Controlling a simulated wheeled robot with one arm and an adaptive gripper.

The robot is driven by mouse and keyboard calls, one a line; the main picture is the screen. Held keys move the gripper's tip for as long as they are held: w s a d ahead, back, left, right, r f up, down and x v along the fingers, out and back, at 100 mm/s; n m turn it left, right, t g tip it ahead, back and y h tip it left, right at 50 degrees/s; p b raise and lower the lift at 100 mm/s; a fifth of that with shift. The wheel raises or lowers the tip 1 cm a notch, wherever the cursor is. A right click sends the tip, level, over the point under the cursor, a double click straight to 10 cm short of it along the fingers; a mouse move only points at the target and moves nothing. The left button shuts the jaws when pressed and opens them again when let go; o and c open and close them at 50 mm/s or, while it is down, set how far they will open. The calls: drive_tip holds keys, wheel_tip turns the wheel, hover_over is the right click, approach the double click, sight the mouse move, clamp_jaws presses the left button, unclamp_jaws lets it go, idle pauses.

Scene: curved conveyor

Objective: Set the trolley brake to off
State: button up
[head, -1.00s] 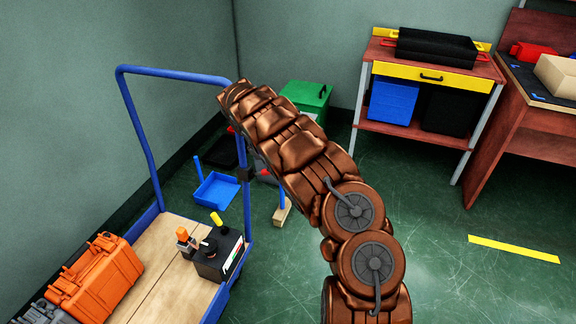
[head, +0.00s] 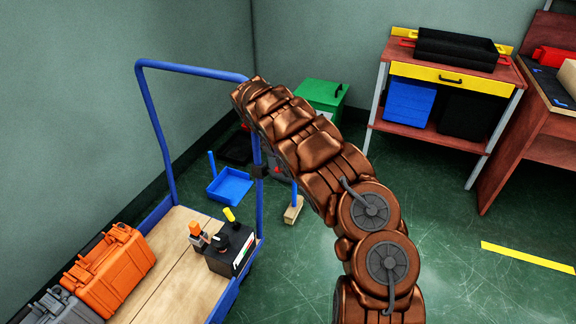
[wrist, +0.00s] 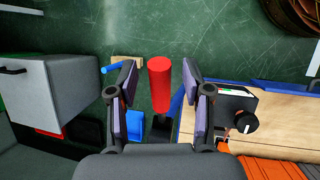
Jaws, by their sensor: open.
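The trolley (head: 172,268) has a wooden deck and a blue tube frame, at the left of the head view. A black bracket (head: 259,171) sits on its near upright. In the wrist view a red handle (wrist: 160,88) stands between the fingers of my gripper (wrist: 158,72), on a dark mount beside the blue post. My gripper is open, one finger on each side of the handle, with gaps showing. I take this handle to be the brake lever; its setting cannot be told. In the head view my arm hides the gripper.
A black box (head: 231,262) with knobs and an orange case (head: 110,268) lie on the deck. A blue dustpan (head: 229,186), a broom and a green bin (head: 322,97) are behind the trolley. Workbenches stand right.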

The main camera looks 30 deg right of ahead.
drive_tip(key=v, duration=1.2)
idle(0.5)
drive_tip(key=s+r+m+y, duration=0.1)
drive_tip(key=s+r+m, duration=0.3)
drive_tip(key=s, duration=0.6)
drive_tip(key=s+r+m, duration=0.2)
drive_tip(key=s+r, duration=0.3)
drive_tip(key=s, duration=0.4)
drive_tip(key=s+a+f+m+y, duration=0.15)
drive_tip(key=s+a, duration=0.25)
drive_tip(key=s, duration=0.5)
drive_tip(key=s+a+f+y, duration=0.15)
drive_tip(key=s+a, duration=0.35)
drive_tip(key=s, duration=0.5)
drive_tip(key=s+a+f+m+y, duration=0.1)
drive_tip(key=s+a+f, duration=0.25)
drive_tip(key=s, duration=0.55)
wheel_tip(320, 180, up, 23)
drive_tip(key=s+p, duration=0.1)
drive_tip(key=p, duration=2)
drive_tip(key=shift+s+a+r, duration=0.15)
drive_tip(key=shift+r, duration=0.05)
